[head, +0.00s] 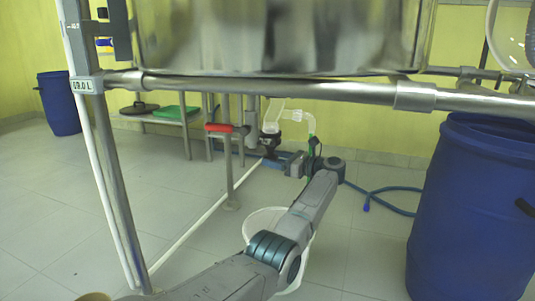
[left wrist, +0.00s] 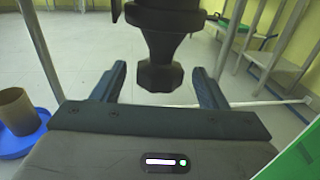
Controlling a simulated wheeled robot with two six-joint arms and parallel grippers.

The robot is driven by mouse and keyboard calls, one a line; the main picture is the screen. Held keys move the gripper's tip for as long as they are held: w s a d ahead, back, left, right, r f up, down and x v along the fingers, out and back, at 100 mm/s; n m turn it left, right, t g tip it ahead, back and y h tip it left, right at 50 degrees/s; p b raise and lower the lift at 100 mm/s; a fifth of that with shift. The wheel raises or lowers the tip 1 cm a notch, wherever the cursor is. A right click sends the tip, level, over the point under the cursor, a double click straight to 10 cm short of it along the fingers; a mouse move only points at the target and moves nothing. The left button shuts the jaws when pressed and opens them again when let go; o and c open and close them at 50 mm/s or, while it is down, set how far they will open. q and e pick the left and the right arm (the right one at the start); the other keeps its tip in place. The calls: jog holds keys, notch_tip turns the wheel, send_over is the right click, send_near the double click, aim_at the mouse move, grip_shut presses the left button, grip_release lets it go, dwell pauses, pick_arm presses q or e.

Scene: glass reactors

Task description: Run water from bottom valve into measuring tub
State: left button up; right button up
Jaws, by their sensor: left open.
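The black bottom valve (head: 270,140) sits below the steel vessel in the head view, by a clear fitting. In the left wrist view its dark handle (left wrist: 160,75) hangs down between the two fingers of my left gripper (left wrist: 158,88). The fingers are apart, with gaps showing on both sides of the handle. In the head view my left gripper (head: 276,161) is small and partly hidden near the valve. A white round tub (head: 258,221), possibly the measuring tub, shows on the floor, mostly hidden behind my left arm. No water is visible. My right gripper is not in view.
A steel frame bar (head: 340,92) crosses above my arm. A red-handled part (head: 219,127) stands left of the valve. A large blue barrel (head: 475,210) stands right, with a blue hose (head: 385,190) on the floor. The wrist view shows a brown cup (left wrist: 17,110) at left.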

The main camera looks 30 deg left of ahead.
pick_arm(q)
jog(key=d+p, duration=0.1)
jog(key=d, duration=0.6)
jog(key=shift+w+p, duration=0.25)
jog(key=shift+p, duration=0.15)
dwell(6.9)
